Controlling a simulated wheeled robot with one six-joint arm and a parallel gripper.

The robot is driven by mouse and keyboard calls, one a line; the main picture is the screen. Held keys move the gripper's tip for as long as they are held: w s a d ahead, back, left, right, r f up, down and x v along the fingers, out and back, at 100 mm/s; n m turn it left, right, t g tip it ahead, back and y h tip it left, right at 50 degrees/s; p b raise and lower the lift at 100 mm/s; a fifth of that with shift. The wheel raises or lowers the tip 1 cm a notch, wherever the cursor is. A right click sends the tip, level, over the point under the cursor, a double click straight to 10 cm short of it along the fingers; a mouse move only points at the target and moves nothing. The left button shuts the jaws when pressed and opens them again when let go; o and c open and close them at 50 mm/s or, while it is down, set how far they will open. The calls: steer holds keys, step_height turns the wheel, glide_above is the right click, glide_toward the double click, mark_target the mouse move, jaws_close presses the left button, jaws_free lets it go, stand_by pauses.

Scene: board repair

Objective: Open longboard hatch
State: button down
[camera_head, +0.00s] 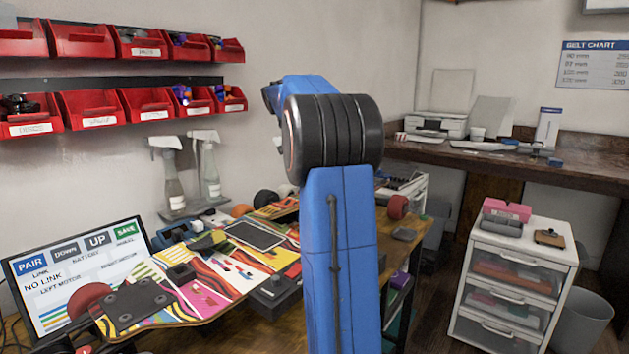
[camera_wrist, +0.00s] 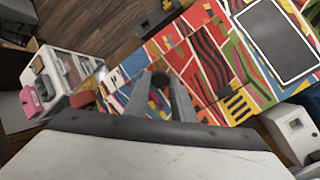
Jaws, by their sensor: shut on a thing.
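The longboard (camera_head: 205,283) lies on the workbench with a bright multicolour deck, and it also fills the upper right of the wrist view (camera_wrist: 185,62). A dark rectangular panel with a pale rim (camera_head: 254,235) is set in the deck; it shows in the wrist view (camera_wrist: 276,40) to the right of my gripper. I cannot tell whether this panel is the hatch or an opening. My gripper (camera_wrist: 160,88) is over the deck in the wrist view, its two grey fingers shut on a small dark round thing (camera_wrist: 160,80). In the head view my blue arm hides the gripper.
A screen (camera_head: 75,275) reading NO LINK stands left of the board. Two spray bottles (camera_head: 172,185) stand behind it. Red bins (camera_head: 92,108) hang on the wall. A white drawer unit (camera_head: 510,285) stands on the floor at right, beside a grey bin (camera_head: 583,322).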

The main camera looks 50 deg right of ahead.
stand_by(0.3)
steer(key=c, duration=1.5)
jaws_free()
